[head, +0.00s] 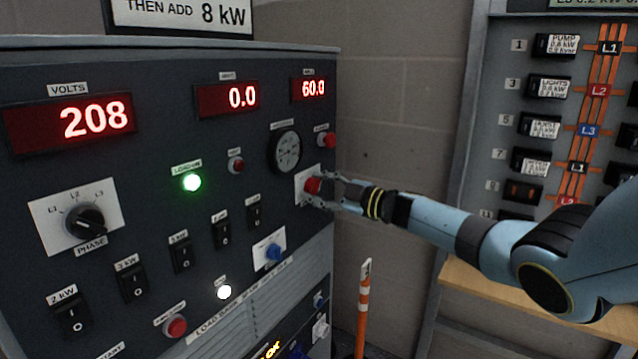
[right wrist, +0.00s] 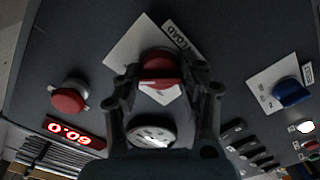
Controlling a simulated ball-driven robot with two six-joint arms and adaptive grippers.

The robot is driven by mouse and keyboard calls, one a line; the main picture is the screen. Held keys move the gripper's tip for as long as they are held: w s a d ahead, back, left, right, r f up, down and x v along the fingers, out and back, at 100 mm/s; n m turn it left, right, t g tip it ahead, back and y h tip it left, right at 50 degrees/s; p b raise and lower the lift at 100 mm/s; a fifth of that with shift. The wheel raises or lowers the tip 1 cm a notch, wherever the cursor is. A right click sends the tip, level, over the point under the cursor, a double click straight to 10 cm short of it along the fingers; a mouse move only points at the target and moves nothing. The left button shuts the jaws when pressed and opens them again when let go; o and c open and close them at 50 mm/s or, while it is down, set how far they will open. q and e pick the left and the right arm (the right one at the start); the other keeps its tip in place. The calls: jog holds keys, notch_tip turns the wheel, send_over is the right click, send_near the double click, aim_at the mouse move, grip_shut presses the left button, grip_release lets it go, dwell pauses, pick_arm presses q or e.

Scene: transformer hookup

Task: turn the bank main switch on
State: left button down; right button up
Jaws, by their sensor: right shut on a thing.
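A red rotary knob (head: 312,185) on a white plate stands out from the right side of the dark load bank panel (head: 150,150). I take it to be the bank main switch. In the right wrist view the red knob (right wrist: 160,70) sits between my fingers, with a label reading LOAD at its plate's edge. My right gripper (head: 324,190) reaches in from the right and is shut on the red knob. The fingers hide part of it, and I cannot tell its switch position. The green LOAD lamp (head: 192,183) is lit. My left gripper is not in view.
A blue knob (head: 274,252) sits below left of the red one, and a round gauge (head: 285,151) above left. Red buttons and black rocker switches share the panel. The displays read 208, 0.0 and 60.0. A breaker panel (head: 545,120) stands right; an orange-and-white post (head: 363,310) stands below.

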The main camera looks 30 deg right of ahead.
jog(key=shift+f+m, duration=0.15)
jog(key=shift+m, duration=0.25)
jog(key=o, duration=1.2)
jog(key=v, duration=1.2)
jog(key=shift+d, duration=0.1)
